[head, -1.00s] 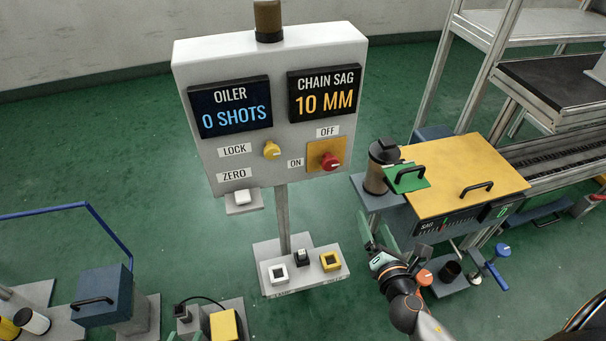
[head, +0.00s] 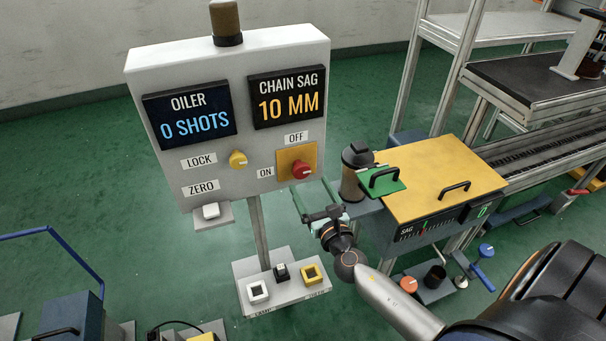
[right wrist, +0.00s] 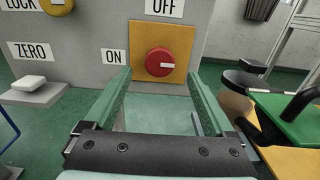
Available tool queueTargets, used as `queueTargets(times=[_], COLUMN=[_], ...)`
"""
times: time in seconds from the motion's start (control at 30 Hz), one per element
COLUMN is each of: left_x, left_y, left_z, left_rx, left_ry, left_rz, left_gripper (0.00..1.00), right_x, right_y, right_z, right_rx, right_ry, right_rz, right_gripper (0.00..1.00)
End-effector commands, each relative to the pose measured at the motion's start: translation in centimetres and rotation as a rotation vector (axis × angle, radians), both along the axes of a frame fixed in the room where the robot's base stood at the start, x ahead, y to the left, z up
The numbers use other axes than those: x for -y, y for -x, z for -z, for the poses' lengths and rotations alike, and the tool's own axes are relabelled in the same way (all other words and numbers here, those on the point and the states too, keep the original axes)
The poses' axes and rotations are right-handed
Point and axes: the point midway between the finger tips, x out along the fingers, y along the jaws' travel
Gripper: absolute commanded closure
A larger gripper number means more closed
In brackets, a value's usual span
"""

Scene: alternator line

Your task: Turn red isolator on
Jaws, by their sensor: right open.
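The red isolator knob (head: 301,169) sits on a yellow plate (head: 284,160) at the lower right of the white panel. The OFF label (head: 296,138) is above it and the ON label (head: 265,172) to its left. In the right wrist view, the knob (right wrist: 159,62) has a white mark pointing right. My right gripper (head: 314,198) is open and empty, just below and in front of the knob. In the right wrist view its fingers (right wrist: 160,88) spread on either side below the knob, not touching it. My left gripper is not in view.
A yellow knob (head: 238,159) and a white ZERO button (head: 211,211) are on the panel's left. A brown-grey canister (head: 354,175) and a green handled block (head: 383,181) stand close right of my right gripper. A low pedestal base (head: 247,272) with small sockets lies below.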

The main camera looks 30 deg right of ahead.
Motion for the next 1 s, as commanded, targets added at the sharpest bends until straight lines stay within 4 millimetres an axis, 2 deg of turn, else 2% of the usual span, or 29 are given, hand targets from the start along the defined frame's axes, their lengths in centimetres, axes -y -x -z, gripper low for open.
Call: queueTargets(times=[0.1,0.3,0.5,0.73,0.77,1.0], left_x=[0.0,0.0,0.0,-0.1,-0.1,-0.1], left_y=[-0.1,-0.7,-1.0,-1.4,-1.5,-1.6], left_z=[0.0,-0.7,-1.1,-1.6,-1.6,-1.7], left_rx=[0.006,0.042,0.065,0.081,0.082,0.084], left_ry=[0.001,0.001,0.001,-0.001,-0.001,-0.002], left_rz=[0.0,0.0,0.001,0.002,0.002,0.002], left_gripper=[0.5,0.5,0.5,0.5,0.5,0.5], right_x=[0.5,1.0,1.2,1.2,1.2,1.2], right_y=[-2.2,-4.5,-5.4,-5.4,-5.4,-5.4], right_z=[0.0,0.1,0.1,0.0,0.0,0.0], right_rx=[0.002,0.0,-0.001,-0.001,-0.001,-0.001], right_ry=[-0.001,-0.002,-0.002,-0.002,-0.002,-0.002], right_rz=[0.001,-0.001,0.0,-0.001,-0.001,-0.001], right_gripper=[0.11,0.11,0.11,0.11,0.12,0.39])
